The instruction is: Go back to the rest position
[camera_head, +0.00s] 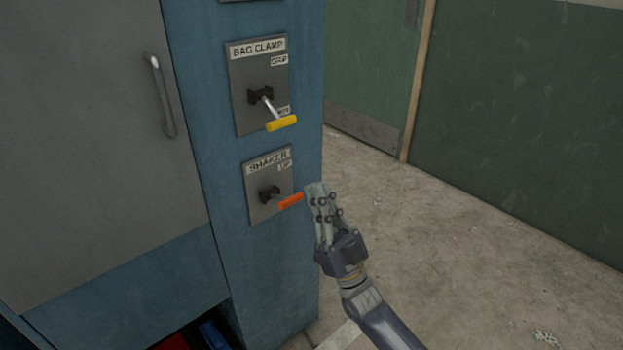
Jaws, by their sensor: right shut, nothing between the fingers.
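My right gripper (316,188) is shut and empty. Its fingertips are close beside the end of the orange handle (290,201) of the SHAKER lever; I cannot tell whether they touch. That lever sits on a grey plate labelled SHAKER (256,176), with the word UP near its top right. My right arm comes in from the bottom right. My left gripper is not in view.
Above, a BAG CLAMP plate (242,82) carries a lever with a yellow handle (281,123). The blue cabinet (200,130) has a grey door with a metal handle (160,95) at left. Bare concrete floor (450,250) lies to the right, before a green wall (530,120).

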